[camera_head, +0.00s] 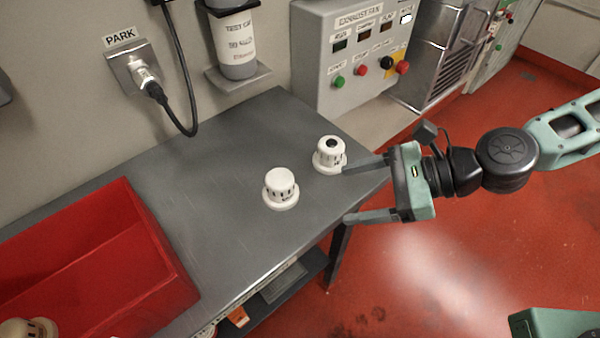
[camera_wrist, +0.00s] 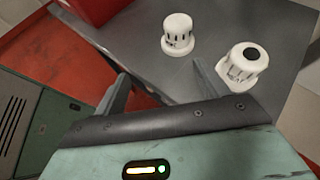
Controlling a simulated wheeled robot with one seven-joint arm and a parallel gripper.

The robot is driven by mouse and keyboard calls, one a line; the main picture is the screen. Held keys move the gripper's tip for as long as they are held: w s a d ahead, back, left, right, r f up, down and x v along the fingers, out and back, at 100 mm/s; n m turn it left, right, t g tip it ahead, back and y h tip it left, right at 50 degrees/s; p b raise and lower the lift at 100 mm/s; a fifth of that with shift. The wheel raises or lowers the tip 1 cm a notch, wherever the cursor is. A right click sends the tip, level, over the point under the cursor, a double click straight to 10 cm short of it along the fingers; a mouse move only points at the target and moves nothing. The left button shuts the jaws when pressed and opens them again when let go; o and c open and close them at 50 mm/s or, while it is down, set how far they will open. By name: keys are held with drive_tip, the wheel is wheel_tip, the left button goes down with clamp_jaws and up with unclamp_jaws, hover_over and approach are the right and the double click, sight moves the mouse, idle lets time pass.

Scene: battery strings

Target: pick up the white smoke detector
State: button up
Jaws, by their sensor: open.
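A plain white smoke detector (camera_head: 281,188) stands upright on the grey table, with slots around its side. In the wrist view it (camera_wrist: 179,36) is beyond the fingertips. A second white detector with a dark round top (camera_head: 329,155) stands behind it to the right; it also shows in the wrist view (camera_wrist: 241,65), to the right. My gripper (camera_head: 346,195) is open and empty at the table's right edge, its fingers pointing left. The upper finger overlaps the dark-topped detector's edge in the head view; I cannot tell whether they touch. The gripper also shows in the wrist view (camera_wrist: 162,70).
A red bin (camera_head: 165,245) stands on the table (camera_head: 215,150) at left, with a whitish slotted object (camera_head: 28,330) at its lower-left corner. A cylinder (camera_head: 235,40), plug socket (camera_head: 132,68) and control box (camera_head: 350,50) line the wall. Tabletop between bin and detectors is clear.

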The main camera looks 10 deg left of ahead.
drive_tip(key=w+r+m+t+y, duration=0.1)
drive_tip(key=w+r+m, duration=0.1)
drive_tip(key=p, duration=0.1)
approach(272, 181)
drive_tip(key=a+f, duration=0.1)
drive_tip(key=a, duration=0.1)
drive_tip(key=w+a+f, duration=0.1)
drive_tip(key=a+f, duration=0.1)
drive_tip(key=shift+a+f, duration=0.35)
drive_tip(key=shift+p+x, duration=0.8)
drive_tip(key=shift+x, duration=1.85)
drive_tip(key=shift+w+r, duration=0.1)
drive_tip(key=shift+w, duration=0.05)
drive_tip(key=c, duration=1.1)
